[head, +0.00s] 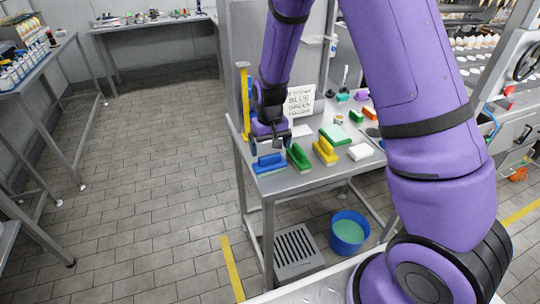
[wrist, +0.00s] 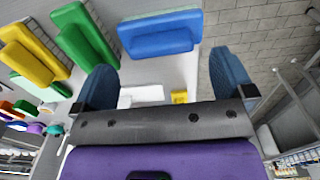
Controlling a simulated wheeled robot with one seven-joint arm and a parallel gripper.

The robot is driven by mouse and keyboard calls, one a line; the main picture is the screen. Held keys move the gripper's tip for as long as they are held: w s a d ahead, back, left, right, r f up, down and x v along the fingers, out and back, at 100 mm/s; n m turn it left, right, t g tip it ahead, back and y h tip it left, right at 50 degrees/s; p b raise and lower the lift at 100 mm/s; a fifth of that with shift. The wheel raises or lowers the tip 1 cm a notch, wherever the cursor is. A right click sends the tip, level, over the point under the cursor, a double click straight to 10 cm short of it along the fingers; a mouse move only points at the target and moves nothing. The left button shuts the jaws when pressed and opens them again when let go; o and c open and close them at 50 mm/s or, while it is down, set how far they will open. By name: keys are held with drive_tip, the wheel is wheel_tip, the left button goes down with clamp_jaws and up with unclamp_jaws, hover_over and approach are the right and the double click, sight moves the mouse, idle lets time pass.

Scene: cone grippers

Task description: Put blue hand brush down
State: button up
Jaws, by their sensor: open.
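The blue hand brush (head: 270,163) lies on the metal table (head: 290,184) near its left front corner, at the left end of a row of brushes. In the wrist view the blue brush (wrist: 158,36) lies beyond my fingertips, toward the top of the picture. My gripper (head: 268,143) is above and just behind the brush in the head view. In the wrist view my gripper (wrist: 170,80) has its two blue fingers spread wide with nothing between them. The brush is apart from the fingers there.
A green brush (head: 299,158) and a yellow brush (head: 325,151) stand right of the blue one. A sign (head: 300,101) stands behind. A blue bucket (head: 348,232) is below the table.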

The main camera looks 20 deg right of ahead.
wheel_tip(320, 180, up, 7)
idle(0.3)
wheel_tip(320, 180, up, 11)
drive_tip(key=t, duration=0.1)
hover_over(270, 156)
drive_tip(key=s+d, duration=0.2)
drive_tip(key=s, duration=0.3)
drive_tip(key=s+d+r+t, duration=0.3)
drive_tip(key=s+d+r, duration=0.1)
drive_tip(key=s+r, duration=0.9)
drive_tip(key=s+r+t, duration=0.1)
drive_tip(key=s, duration=1)
drive_tip(key=shift+d, duration=0.45)
drive_tip(key=shift+r, duration=0.1)
